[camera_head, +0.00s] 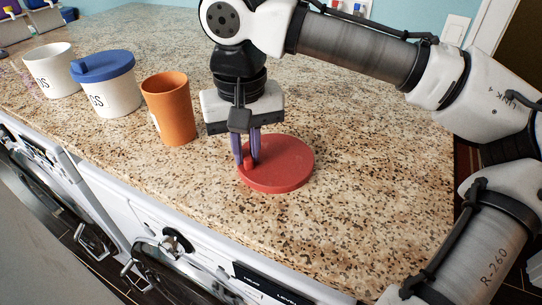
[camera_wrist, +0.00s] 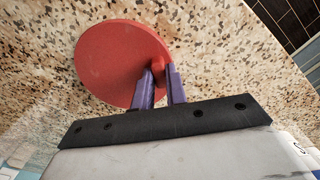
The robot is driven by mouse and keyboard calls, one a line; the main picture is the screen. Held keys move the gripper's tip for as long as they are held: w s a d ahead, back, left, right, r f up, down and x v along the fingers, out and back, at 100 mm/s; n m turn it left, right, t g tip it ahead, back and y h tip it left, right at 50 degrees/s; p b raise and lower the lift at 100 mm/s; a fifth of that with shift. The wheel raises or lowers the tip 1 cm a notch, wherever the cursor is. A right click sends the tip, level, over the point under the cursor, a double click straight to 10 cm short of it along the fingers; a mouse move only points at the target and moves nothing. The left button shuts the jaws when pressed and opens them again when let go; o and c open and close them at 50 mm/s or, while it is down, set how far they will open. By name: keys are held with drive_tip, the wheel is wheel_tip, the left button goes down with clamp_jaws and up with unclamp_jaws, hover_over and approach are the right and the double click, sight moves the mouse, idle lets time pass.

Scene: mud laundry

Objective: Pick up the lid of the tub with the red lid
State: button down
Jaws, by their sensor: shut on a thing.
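The red lid (camera_head: 285,165) is a round disc on the granite counter, toward its front edge. It also shows in the wrist view (camera_wrist: 108,60). My gripper (camera_head: 247,164) points down at the lid's left side, its purple fingers shut on the lid's small knob or handle. In the wrist view the fingers (camera_wrist: 160,75) close at the lid's right edge and hide most of the gripped part. I cannot tell whether the lid is touching the counter or slightly above it. No tub with a red lid is clearly identifiable; an orange cup (camera_head: 169,108) stands open to the left.
A white tub with a blue lid (camera_head: 108,85) and an open white tub (camera_head: 52,70) stand farther left on the counter (camera_head: 370,215). Washing machines (camera_head: 165,260) are below the front edge. The counter right of and behind the lid is clear.

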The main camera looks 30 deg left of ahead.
wheel_tip(320, 180, up, 20)
drive_tip(key=p, duration=0.4)
idle(0.3)
